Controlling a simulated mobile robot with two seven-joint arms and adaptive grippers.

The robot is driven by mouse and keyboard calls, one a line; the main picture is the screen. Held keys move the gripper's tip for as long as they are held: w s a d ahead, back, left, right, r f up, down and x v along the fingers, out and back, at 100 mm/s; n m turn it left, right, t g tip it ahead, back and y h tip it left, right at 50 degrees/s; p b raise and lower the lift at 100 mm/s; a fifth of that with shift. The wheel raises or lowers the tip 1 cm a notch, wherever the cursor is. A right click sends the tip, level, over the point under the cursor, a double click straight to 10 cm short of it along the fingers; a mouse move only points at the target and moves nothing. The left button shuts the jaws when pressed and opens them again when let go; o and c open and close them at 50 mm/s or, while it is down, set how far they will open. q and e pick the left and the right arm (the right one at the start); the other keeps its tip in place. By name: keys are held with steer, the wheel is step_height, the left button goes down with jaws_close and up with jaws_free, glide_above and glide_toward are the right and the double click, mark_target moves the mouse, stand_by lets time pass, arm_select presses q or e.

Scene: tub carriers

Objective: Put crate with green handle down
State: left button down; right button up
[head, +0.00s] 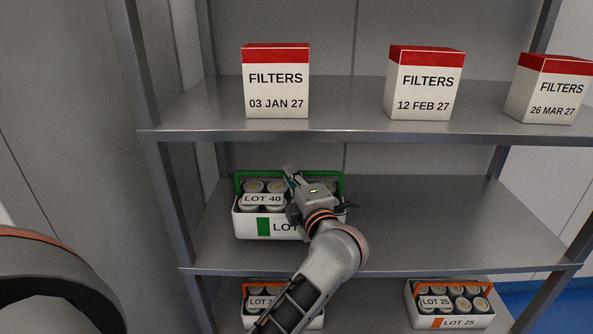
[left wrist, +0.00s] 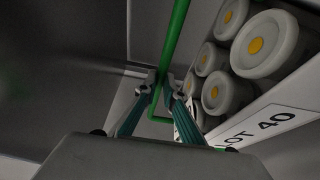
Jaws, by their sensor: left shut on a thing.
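The crate with the green handle (head: 248,226) is a white tub with a green stripe and a LOT 40 tag, holding several grey-white canisters with yellow centres. It is at the left part of the middle shelf (head: 430,225) and looks upright; I cannot tell whether its base touches the shelf. My left gripper (head: 291,176) is shut on its green handle (head: 258,173). In the left wrist view the fingers (left wrist: 162,86) close around the green bar (left wrist: 176,35), beside the canisters. My arm hides the crate's right part. My right gripper is not in view.
The middle shelf is clear to the right of the crate. Above, three FILTERS boxes (head: 276,85) stand on the upper shelf (head: 340,122). Below are two tubs with orange handles, one partly behind my arm (head: 255,318) and one labelled LOT 25 (head: 414,311). A shelf post (head: 165,205) stands left.

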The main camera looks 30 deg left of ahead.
mark_target(292, 197)
arm_select(q)
steer(key=shift+f, duration=0.2)
step_height(292, 197, down, 4)
steer(key=shift+f+b, duration=0.25)
steer(key=shift+b, duration=0.2)
steer(key=shift+f, duration=0.15)
steer(key=c, duration=2.1)
jaws_free()
steer(key=shift+f, duration=0.2)
steer(key=shift+c, duration=0.2)
steer(key=shift+s+d, duration=0.1)
steer(key=shift+r, duration=0.1)
